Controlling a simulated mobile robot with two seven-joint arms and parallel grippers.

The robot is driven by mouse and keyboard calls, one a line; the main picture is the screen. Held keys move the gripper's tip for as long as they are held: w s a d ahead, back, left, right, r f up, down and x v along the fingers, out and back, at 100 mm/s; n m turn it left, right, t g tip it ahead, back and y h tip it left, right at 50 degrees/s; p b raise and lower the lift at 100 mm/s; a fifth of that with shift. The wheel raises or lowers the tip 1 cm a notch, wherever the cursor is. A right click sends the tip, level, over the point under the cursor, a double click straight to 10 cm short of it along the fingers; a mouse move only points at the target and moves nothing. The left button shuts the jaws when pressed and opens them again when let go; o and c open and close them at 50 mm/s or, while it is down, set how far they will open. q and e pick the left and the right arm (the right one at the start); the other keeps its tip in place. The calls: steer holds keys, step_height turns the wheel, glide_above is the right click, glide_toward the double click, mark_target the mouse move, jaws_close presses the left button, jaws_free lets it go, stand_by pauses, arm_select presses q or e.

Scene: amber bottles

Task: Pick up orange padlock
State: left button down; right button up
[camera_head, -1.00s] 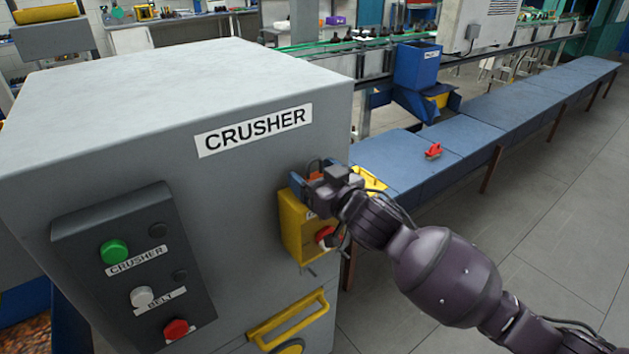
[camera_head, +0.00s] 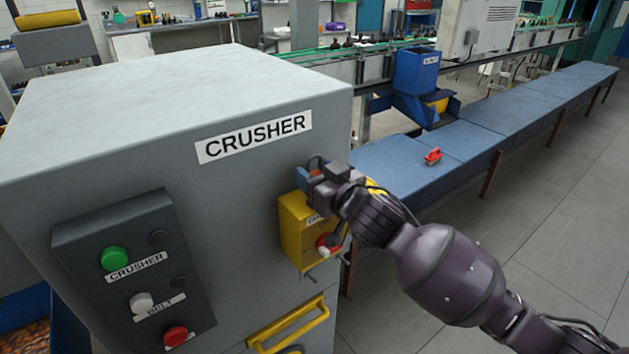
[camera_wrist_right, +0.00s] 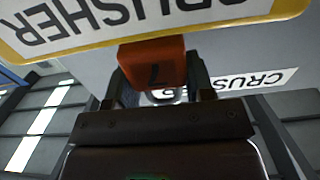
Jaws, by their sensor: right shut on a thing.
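The orange padlock (camera_wrist_right: 158,63) is held between the fingers of my right gripper (camera_wrist_right: 155,85) in the right wrist view. It has a dark mark like a 7 on its face, and a grey ring shows below it. In the head view my right gripper (camera_head: 312,180) is at the upper edge of the yellow box (camera_head: 300,232) on the crusher's front. It hides most of the padlock there. The yellow box carries a red knob with a white part. My left gripper is not in view.
The grey crusher (camera_head: 180,95) fills the left. Its dark panel (camera_head: 135,285) has green, white and red buttons. A yellow handle (camera_head: 290,325) is below the box. A blue bench (camera_head: 400,165) runs back right with a red object (camera_head: 433,157) on it. The floor at right is clear.

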step_height(320, 180, up, 18)
steer(key=shift+p, duration=0.4)
stand_by(0.7)
